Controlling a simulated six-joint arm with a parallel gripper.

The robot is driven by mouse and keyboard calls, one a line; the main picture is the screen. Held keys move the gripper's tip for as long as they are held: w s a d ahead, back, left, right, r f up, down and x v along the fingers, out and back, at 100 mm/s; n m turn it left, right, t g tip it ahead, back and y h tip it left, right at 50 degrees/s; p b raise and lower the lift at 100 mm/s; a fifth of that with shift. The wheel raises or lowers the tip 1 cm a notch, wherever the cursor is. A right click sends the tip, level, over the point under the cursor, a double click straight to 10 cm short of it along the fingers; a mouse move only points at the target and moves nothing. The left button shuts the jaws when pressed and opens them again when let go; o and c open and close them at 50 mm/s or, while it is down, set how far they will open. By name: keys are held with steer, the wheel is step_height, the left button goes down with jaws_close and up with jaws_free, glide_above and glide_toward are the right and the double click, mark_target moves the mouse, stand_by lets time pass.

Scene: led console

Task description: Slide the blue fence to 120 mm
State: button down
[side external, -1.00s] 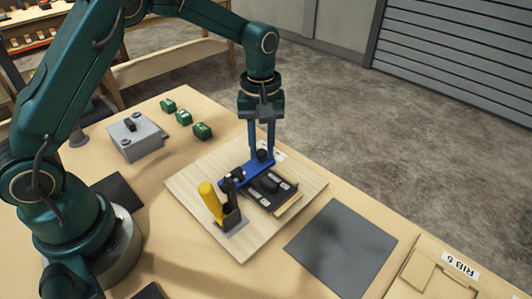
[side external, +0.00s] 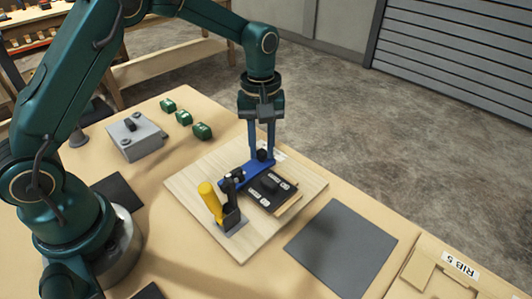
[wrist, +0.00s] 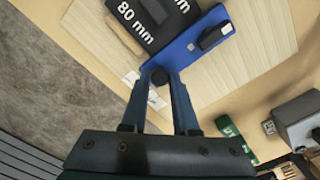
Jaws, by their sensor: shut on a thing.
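The blue fence (side external: 234,178) lies on the pale wooden board (side external: 195,180), along the edge of a black plate with labels (side external: 262,198). It also shows in the wrist view (wrist: 197,45), next to the plate, whose labels include "80 mm" (wrist: 135,22). My gripper (side external: 262,154) points straight down at the fence's far end. Its fingers are shut on a black knob (wrist: 157,86) at that end of the fence. A toggle clamp with a yellow handle (side external: 209,198) stands at the near end of the board. The fence's exact reading is not legible.
Several green blocks (side external: 184,117) and a grey box with a black knob (side external: 136,138) stand behind the board. A dark grey mat (side external: 342,247) lies bare to the right. A tray labelled "RIB 5" (side external: 440,280) is at the lower right.

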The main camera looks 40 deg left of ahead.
stand_by(0.3)
steer(key=shift+a, duration=2.35)
steer(key=c, duration=0.7)
jaws_free()
steer(key=shift+d, duration=0.1)
steer(key=shift+r, duration=2.6)
